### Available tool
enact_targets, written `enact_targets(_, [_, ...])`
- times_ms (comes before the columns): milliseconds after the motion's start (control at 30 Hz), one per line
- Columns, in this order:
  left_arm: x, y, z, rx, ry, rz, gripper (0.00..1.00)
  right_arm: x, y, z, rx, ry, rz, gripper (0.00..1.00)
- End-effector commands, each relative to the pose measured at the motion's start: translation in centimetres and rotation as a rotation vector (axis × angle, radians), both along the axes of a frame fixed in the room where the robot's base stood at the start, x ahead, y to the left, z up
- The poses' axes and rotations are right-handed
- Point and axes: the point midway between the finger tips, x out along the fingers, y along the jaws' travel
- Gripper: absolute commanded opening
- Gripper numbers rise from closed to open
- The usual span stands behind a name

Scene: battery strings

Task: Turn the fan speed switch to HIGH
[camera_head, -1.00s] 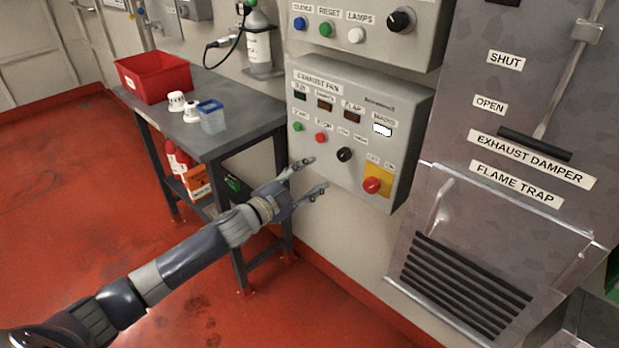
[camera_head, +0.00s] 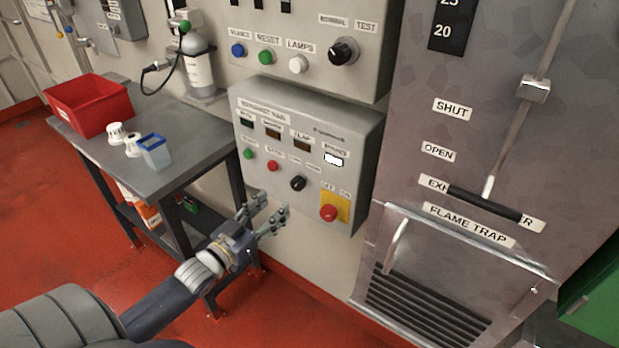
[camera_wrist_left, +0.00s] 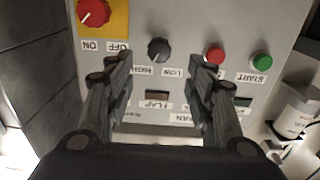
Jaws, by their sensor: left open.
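The fan speed switch is a small black knob (camera_head: 298,183) low on the grey exhaust fan panel (camera_head: 352,140). LOW and HIGH labels sit just above it in the head view. In the left wrist view, which is upside down, the knob (camera_wrist_left: 158,50) shows between and beyond my fingertips, with HIGH to its left and LOW to its right. Its pointer direction is too small to tell. My left gripper (camera_head: 267,220) is open and empty, below and left of the knob in the head view; its spread fingers also show in the left wrist view (camera_wrist_left: 162,68). My right gripper is not in view.
On the same panel are a green start button (camera_head: 248,154), a red stop button (camera_head: 272,166) and a red rotary switch (camera_head: 329,213) on a yellow plate. A grey table (camera_head: 185,155) with a red bin (camera_head: 90,106) stands left. The damper lever (camera_head: 485,203) is right.

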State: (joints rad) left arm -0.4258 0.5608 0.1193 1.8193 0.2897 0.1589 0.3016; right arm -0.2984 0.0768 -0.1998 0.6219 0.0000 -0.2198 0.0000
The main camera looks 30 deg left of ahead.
Motion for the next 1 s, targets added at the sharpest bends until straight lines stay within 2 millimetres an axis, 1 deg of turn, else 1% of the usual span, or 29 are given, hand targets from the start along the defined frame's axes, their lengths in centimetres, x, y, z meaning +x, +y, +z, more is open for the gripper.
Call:
enact_targets(167, [1.8,-0.1,0.1,0.0,-0.003,0.0,0.49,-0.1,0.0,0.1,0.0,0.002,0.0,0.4])
enact_targets(600, [8.2,-0.7,0.1,0.002,-0.002,-0.002,0.49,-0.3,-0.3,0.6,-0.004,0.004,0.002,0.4])
enact_targets(800, [10.0,-0.9,0.0,0.001,-0.001,-0.002,0.49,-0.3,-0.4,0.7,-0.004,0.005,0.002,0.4])
enact_targets(1000, [10.6,-0.9,-0.1,0.002,0.001,-0.002,0.49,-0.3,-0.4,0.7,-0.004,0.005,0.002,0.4])
